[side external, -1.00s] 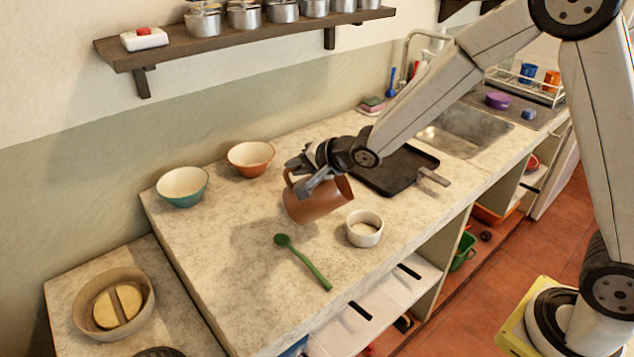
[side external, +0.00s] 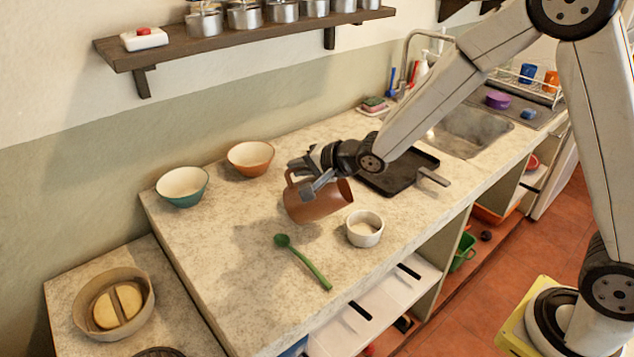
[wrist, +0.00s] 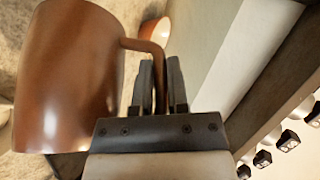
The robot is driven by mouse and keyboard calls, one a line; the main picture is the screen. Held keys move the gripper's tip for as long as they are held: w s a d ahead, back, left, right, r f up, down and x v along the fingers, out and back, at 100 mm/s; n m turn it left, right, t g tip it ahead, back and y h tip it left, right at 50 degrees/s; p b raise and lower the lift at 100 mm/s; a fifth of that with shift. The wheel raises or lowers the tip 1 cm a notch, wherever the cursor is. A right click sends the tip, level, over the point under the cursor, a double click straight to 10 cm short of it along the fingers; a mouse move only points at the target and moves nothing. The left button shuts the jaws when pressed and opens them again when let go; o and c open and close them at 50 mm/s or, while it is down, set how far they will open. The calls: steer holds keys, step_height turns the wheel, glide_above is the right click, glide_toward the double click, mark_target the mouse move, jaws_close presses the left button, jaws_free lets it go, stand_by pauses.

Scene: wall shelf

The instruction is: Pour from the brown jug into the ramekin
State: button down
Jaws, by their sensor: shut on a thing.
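The brown jug (side external: 318,203) is held above the counter, tilted with its mouth toward the right, on the ramekin's side. My gripper (side external: 300,179) is shut on the jug's handle; the wrist view shows the fingers (wrist: 159,88) on either side of the handle and the jug's body (wrist: 70,75) to their left. The white ramekin (side external: 365,229) stands upright on the counter, just right of and below the jug's mouth. Some light brown content shows inside the ramekin. No stream is visible between them. The jug's inside is mostly hidden.
A green spoon (side external: 303,262) lies in front of the jug. A teal bowl (side external: 182,187) and an orange bowl (side external: 250,158) stand at the back left. A dark pan (side external: 398,172) lies behind the ramekin. A wall shelf (side external: 250,35) runs above. The counter's front left is clear.

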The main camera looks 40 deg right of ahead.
steer(key=shift+s+d+m+t+y, duration=0.3)
steer(key=shift+s+d+t+y, duration=0.45)
steer(key=shift+t, duration=0.25)
stand_by(3.1)
steer(key=shift+s+d+r+b, duration=0.2)
steer(key=shift+s+d+b, duration=0.15)
steer(key=shift+d, duration=0.1)
stand_by(1.5)
steer(key=shift+a, duration=0.1)
steer(key=shift+w+a+f+h, duration=0.15)
steer(key=shift+w+a+h, duration=0.1)
steer(key=shift+w+a, duration=0.35)
steer(key=shift+w+a+g+h, duration=0.5)
steer(key=shift+w+g, duration=0.05)
steer(key=shift+g, duration=0.45)
steer(key=shift+w+a+n, duration=0.15)
steer(key=shift+n, duration=0.25)
